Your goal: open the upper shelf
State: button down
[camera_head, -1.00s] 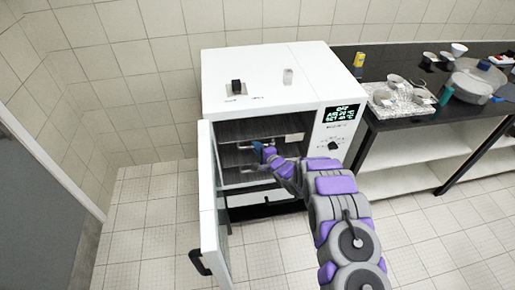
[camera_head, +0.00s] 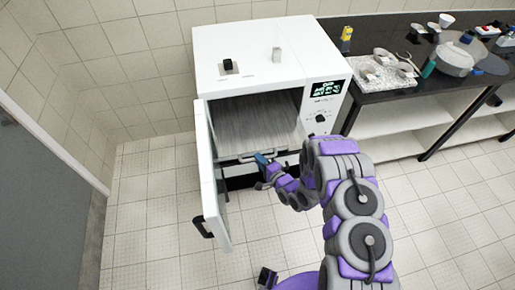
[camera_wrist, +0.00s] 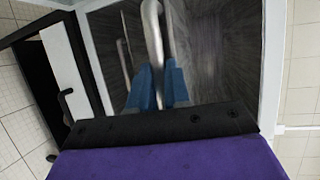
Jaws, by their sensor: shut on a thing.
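The white oven-like cabinet (camera_head: 270,45) stands with its door (camera_head: 210,180) swung open to the left. The upper shelf (camera_head: 255,118), a grey wire rack, is slid forward toward the opening, with its front handle bar (camera_head: 262,156) at the front. My gripper (camera_head: 262,160) is at that handle. In the wrist view, my blue fingertips (camera_wrist: 158,88) are shut on the metal handle bar (camera_wrist: 153,35). A second, lower bar (camera_wrist: 125,60) shows to its left. The lower shelf is mostly hidden under the upper one in the head view.
A dark bench (camera_head: 395,40) with cups, a pan and bottles stands at the right. The tiled floor (camera_head: 150,220) in front is clear. The open door's edge is close to the left of my arm.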

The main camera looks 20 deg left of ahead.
jog(key=shift+s+d+f, duration=0.2)
jog(key=shift+s+d, duration=0.1)
jog(key=shift+s, duration=0.15)
jog(key=c, duration=1.1)
grip_release()
jog(key=shift+w+a, duration=0.1)
jog(key=shift+w, duration=0.05)
jog(key=shift+r, duration=0.1)
jog(key=p+v, duration=0.1)
jog(key=v, duration=1.6)
